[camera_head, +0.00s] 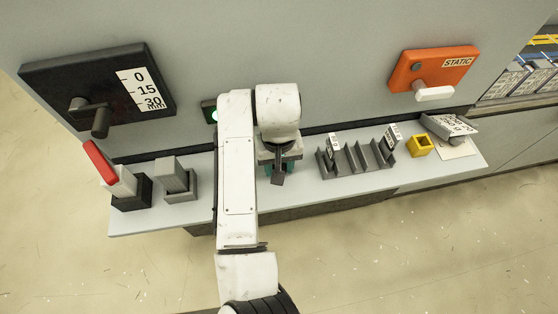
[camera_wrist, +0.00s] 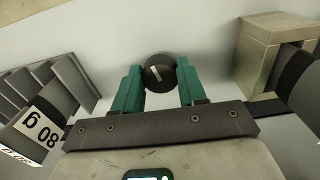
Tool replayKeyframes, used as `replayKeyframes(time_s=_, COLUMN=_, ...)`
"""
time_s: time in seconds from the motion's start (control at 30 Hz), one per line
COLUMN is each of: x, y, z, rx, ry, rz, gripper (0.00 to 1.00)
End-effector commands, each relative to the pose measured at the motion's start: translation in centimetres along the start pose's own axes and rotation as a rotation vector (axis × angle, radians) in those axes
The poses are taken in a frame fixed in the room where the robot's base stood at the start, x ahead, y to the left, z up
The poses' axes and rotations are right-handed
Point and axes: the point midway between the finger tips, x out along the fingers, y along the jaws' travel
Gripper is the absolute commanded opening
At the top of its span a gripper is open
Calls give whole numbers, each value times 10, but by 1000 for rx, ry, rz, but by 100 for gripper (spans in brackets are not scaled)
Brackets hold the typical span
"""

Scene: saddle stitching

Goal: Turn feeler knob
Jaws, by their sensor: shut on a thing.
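The feeler knob (camera_wrist: 159,74) is a round black knob with a white pointer line, in the upper middle of the wrist view. The pointer is tilted off vertical. My gripper (camera_wrist: 160,82) has its two green fingers on either side of the knob and is shut on it. In the head view my gripper (camera_head: 279,168) is over the middle of the shelf, at the end of my white arm. The knob is hidden there behind my arm and gripper.
A grey rack (camera_head: 350,160) with paper-weight cards stands right of my gripper, then a yellow block (camera_head: 419,146). A beige block (camera_wrist: 262,55) is close on the right in the wrist view. A black scale plate (camera_head: 60,85) and an orange STATIC box (camera_head: 410,72) are on the wall.

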Motion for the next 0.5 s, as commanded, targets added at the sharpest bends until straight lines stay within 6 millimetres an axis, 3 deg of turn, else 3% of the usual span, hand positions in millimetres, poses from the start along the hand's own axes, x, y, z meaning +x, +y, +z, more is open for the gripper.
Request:
replayKeyframes(time_s=0.2, x=-1, y=0, z=0, rx=108, ry=0, rz=0, gripper=11)
replayKeyframes(time_s=0.5, x=0, y=-1, z=0, rx=120, ry=0, rz=-1, gripper=11)
